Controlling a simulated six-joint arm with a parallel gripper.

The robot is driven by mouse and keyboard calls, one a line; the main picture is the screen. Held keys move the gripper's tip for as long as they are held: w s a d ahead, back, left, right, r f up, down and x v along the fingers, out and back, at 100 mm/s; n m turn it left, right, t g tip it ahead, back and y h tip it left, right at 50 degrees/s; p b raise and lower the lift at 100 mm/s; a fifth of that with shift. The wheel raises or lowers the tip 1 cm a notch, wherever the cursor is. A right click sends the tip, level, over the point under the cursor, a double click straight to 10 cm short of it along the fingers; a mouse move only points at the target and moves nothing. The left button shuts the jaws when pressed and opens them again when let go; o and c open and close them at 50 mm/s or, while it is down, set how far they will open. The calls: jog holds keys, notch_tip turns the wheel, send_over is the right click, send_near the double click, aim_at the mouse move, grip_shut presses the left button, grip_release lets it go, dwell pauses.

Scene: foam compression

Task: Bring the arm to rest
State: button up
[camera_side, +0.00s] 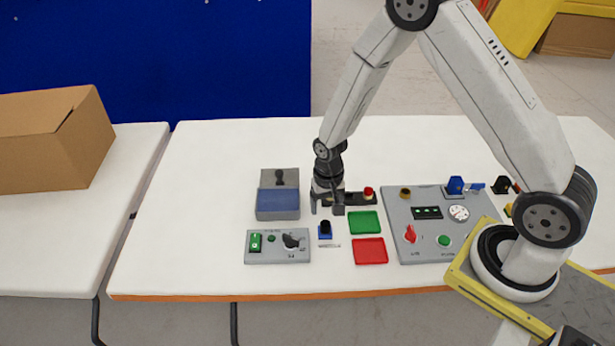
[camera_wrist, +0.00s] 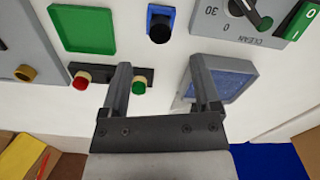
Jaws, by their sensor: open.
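My gripper (camera_side: 328,208) hangs pointing down over the white table, between a grey box with a blue front (camera_side: 278,203) and a small dark button strip (camera_side: 350,198). In the wrist view my gripper (camera_wrist: 160,65) has its two fingers spread apart with nothing between them. The button strip also shows in the wrist view (camera_wrist: 112,72), partly covered by the left finger, with a red and a green button. The grey box with its blue face (camera_wrist: 222,85) lies beside the right finger. My arm is bent above the table.
A green tray (camera_side: 364,223) and a red tray (camera_side: 370,251) lie flat right of my gripper. A blue block with a black knob (camera_side: 325,229) stands in front. A dial box (camera_side: 278,246) and a large grey panel (camera_side: 395,215) flank them. The table's back left (camera_side: 210,160) is clear.

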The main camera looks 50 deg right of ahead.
jog(key=shift+s+r, duration=0.1)
jog(key=shift+r, duration=0.45)
jog(key=s+r+n+t, duration=0.1)
jog(key=s+r+n, duration=0.2)
jog(key=s+r, duration=0.2)
jog(key=s+a+r+n+t, duration=0.1)
jog(key=s+r+n, duration=0.2)
jog(key=r, duration=0.7)
jog(key=shift+s+a+t, duration=0.2)
jog(key=shift+s+t, duration=0.1)
jog(key=shift+s, duration=1.1)
